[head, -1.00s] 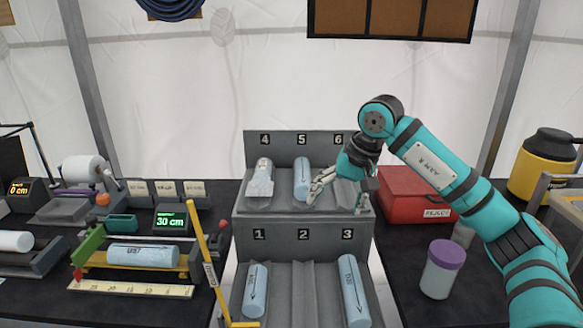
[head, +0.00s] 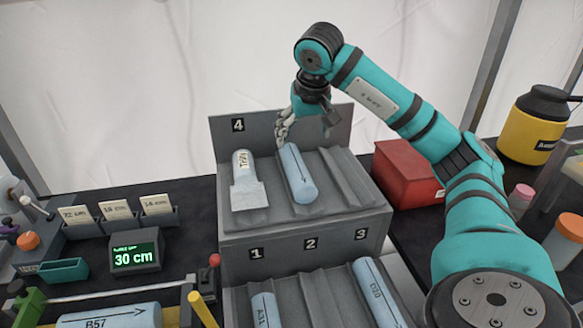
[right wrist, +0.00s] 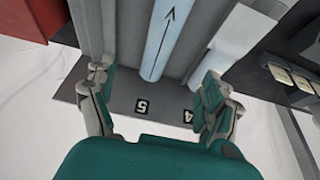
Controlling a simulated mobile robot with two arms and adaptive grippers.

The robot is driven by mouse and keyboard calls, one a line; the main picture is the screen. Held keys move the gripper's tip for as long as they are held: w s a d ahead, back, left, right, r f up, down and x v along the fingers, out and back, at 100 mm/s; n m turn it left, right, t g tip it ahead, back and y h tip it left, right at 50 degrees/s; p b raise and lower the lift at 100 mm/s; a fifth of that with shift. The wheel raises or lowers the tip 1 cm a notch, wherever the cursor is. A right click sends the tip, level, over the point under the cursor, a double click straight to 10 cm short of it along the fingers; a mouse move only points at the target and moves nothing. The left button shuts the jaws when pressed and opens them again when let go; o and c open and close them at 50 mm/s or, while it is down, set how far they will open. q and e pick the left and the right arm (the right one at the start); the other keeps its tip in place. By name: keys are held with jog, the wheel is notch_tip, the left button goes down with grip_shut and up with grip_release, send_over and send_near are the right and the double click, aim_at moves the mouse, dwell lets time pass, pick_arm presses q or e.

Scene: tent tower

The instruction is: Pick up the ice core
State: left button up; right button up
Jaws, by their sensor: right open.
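Several pale blue ice cores lie in the grey rack. One core (head: 298,175) with a black arrow lies in the upper tier's middle slot, and a second (head: 245,180) with a bag or tag lies under label 4. Two more cores, A31 (head: 266,309) and one under label 3 (head: 378,292), lie in the lower tier. Core B57 (head: 108,318) lies in a holder at lower left. My right gripper (right wrist: 160,95) is open, its fingers either side of the slot 5 core (right wrist: 166,38), not gripping it. In the head view the gripper (head: 285,132) is at that core's far end. My left gripper is out of view.
The grey rack (head: 238,250) has label plates and slot dividers. A red box (head: 408,172) stands right of it, with a yellow jug (head: 540,125) beyond. A 30 cm display (head: 134,257) and card holders stand at left.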

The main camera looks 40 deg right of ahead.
send_over(297, 164)
jog(key=s+a, duration=0.1)
jog(key=s, duration=0.2)
jog(key=f, duration=0.5)
jog(key=shift+w+a+f+p, duration=0.1)
jog(key=shift+w+f+p, duration=0.15)
jog(key=shift+f+p, duration=0.1)
jog(key=x, duration=0.3)
jog(key=shift+w+f, duration=0.15)
jog(key=shift+f, duration=0.05)
jog(key=shift+w+f+p, duration=0.1)
jog(key=shift+f+p, duration=0.2)
jog(key=shift+p, duration=0.1)
jog(key=p+x, duration=0.1)
jog(key=x, duration=0.2)
jog(key=shift+w+f, duration=0.1)
jog(key=shift+f, duration=0.25)
jog(key=shift+w+d+f, duration=0.15)
jog(key=shift+d+f, duration=0.1)
jog(key=shift+f, duration=0.15)
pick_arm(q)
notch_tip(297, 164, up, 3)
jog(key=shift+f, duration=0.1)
pick_arm(e)
jog(key=shift+c, duration=0.3)
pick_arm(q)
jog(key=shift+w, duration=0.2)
pick_arm(e)
jog(key=shift+r, duration=0.15)
grip_shut()
